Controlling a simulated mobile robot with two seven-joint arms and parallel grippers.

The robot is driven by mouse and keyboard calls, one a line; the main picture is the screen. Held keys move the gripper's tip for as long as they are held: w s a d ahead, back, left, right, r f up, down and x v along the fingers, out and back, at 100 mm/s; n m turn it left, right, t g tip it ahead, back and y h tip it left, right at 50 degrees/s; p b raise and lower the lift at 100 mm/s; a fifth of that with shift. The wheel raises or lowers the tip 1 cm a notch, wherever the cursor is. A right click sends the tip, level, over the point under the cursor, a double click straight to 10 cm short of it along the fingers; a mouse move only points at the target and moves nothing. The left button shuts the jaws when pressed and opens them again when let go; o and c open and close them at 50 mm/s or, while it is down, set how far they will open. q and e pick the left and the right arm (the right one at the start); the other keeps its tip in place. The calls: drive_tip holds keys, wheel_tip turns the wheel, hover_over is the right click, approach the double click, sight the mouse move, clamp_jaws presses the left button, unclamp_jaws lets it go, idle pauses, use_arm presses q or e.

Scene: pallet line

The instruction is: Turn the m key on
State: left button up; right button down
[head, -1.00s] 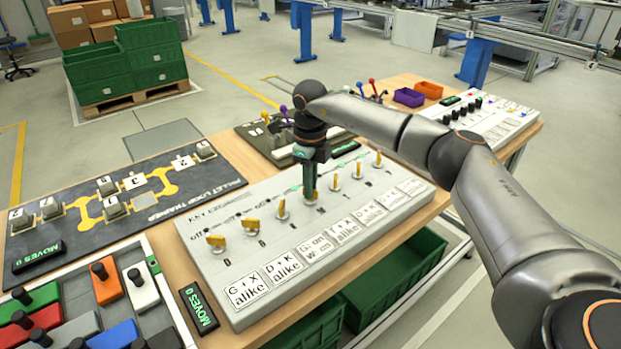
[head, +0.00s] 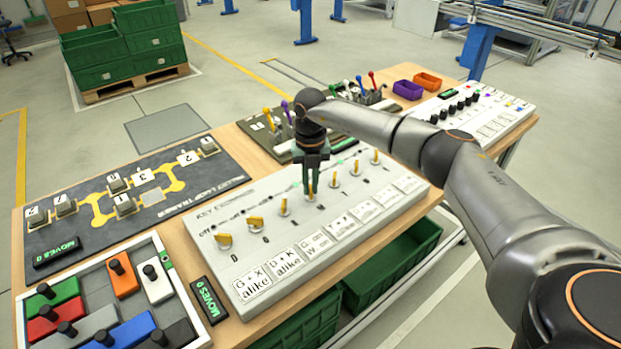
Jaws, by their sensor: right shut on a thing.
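A pale key panel (head: 222,213) lies across the table, with a row of yellow keys and printed rule cards along its front edge. My right gripper (head: 309,187) points straight down at the middle of the row. It is shut on the fourth key from the left (head: 310,193), whose top is partly hidden by the fingers. The leftmost key (head: 223,240) lies turned sideways. Keys further right look more upright. My left gripper is out of view.
A counter (head: 208,300) reading MOVES 0 stands at the panel's left. A dark loop board (head: 85,235) and a tray of coloured blocks (head: 165,240) lie left. Upright levers (head: 287,110) stand behind my gripper. Purple (head: 408,89) and orange (head: 428,81) bins are at the back right.

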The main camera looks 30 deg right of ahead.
sight(311, 187)
drive_tip(key=shift+w+r+m+p, duration=0.15)
drive_tip(key=shift+m+p, duration=0.5)
drive_tip(key=shift+m, duration=0.85)
drive_tip(key=c, duration=0.9)
unclamp_jaws()
drive_tip(key=shift+c, duration=0.2)
wheel_tip(311, 187, up, 12)
drive_tip(key=b, duration=0.1)
drive_tip(key=shift+r, duration=0.2)
drive_tip(key=shift+s+f, duration=0.1)
drive_tip(key=shift+s, duration=0.1)
